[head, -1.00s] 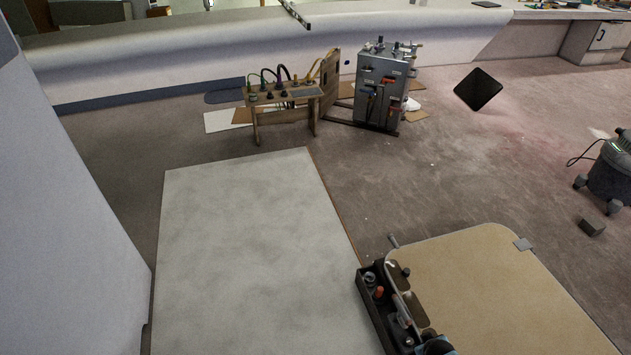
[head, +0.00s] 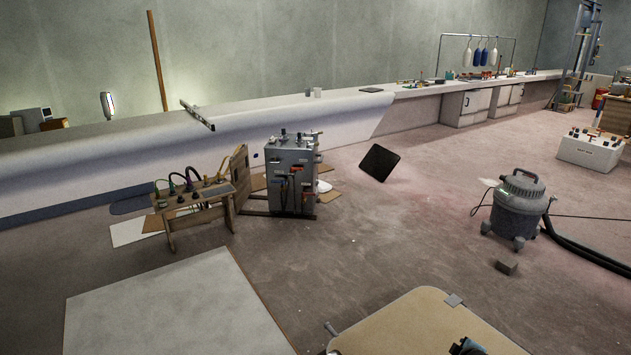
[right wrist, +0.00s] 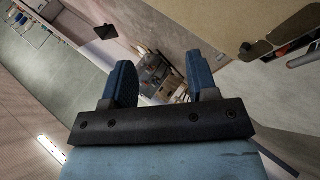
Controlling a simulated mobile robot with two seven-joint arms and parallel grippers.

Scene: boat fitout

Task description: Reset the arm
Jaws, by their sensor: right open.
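My right gripper (right wrist: 158,82) shows in the right wrist view with its two blue fingers spread apart and nothing between them. Beyond the fingers, blurred and far off, are the grey valve cabinet and the wooden stand on the floor. In the head view only a small dark and teal piece, which looks like part of my right arm, shows at the bottom edge over the tan board. My left gripper is in neither current view.
A tan tabletop (head: 420,325) and a pale panel (head: 165,310) fill the near floor. Behind stand a wooden stand with cables (head: 195,210) and a grey valve cabinet (head: 292,175). A vacuum (head: 517,208) and a small block (head: 507,267) are at right. Open floor lies between.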

